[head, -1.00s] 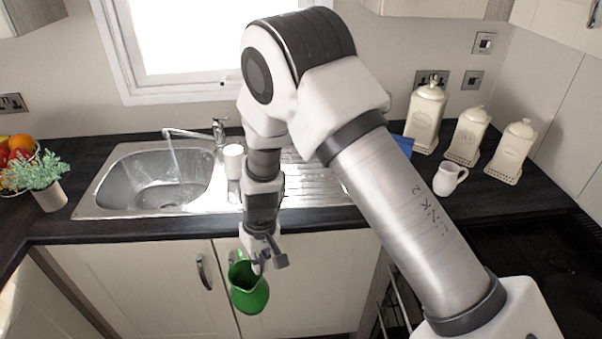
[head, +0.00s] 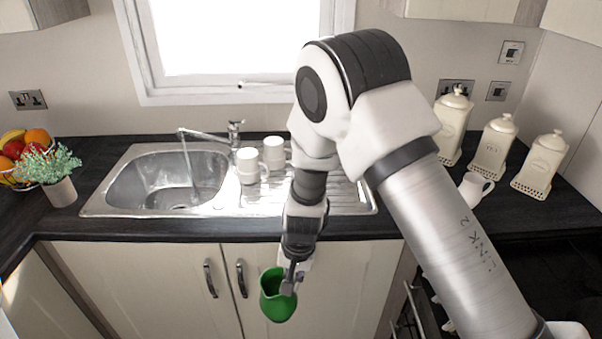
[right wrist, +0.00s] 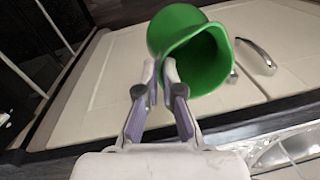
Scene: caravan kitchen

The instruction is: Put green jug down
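The green jug (head: 277,296) hangs in the air in front of the pale cabinet doors, below the front edge of the counter. My right gripper (head: 292,278) holds it at its side. In the right wrist view, the jug (right wrist: 190,50) is just beyond the fingertips of my right gripper (right wrist: 161,73), with its open mouth turned to the camera. The two fingers are close together against the jug; the handle between them is not clearly visible. My left gripper is in no view.
The sink (head: 165,182) has its tap running. Two white mugs (head: 248,167) (head: 274,154) stand on the drainer. A plant pot (head: 60,191), fruit, a white jug (head: 474,188) and three cream canisters (head: 497,146) stand on the counter.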

